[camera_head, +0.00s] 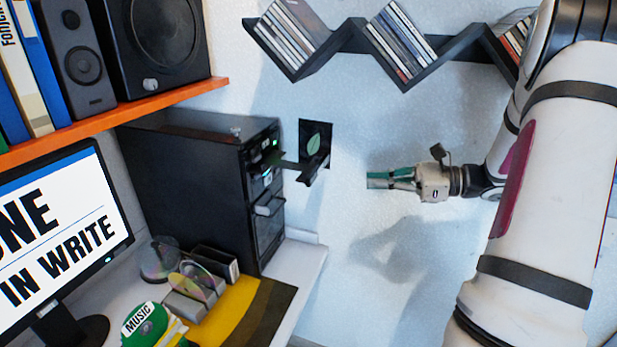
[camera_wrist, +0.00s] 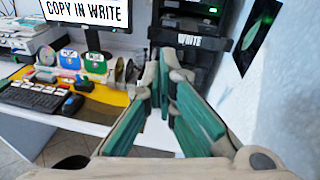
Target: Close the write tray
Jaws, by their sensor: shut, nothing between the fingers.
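The write tray (camera_head: 314,171) sticks out to the right from the front of the black disc tower (camera_head: 195,180), its dark front panel standing away from the tower face. In the wrist view the write tray (camera_wrist: 190,41) shows its dark front with a "WRITE" label, straight ahead beyond the fingers. My gripper (camera_head: 370,180) is shut and empty, with green finger pads. It hangs to the right of the tray, apart from it and at about the same height in the picture. In the wrist view my gripper (camera_wrist: 168,75) points toward the tray front, slightly below it.
A monitor (camera_head: 65,240) reads "IN WRITE"; the wrist view shows "COPY IN WRITE". Discs, cases and a green "MUSIC" item (camera_head: 145,325) lie on the desk. A leaf picture (camera_head: 315,135) hangs on the wall behind the tray. A zigzag disc shelf (camera_head: 350,45) is above.

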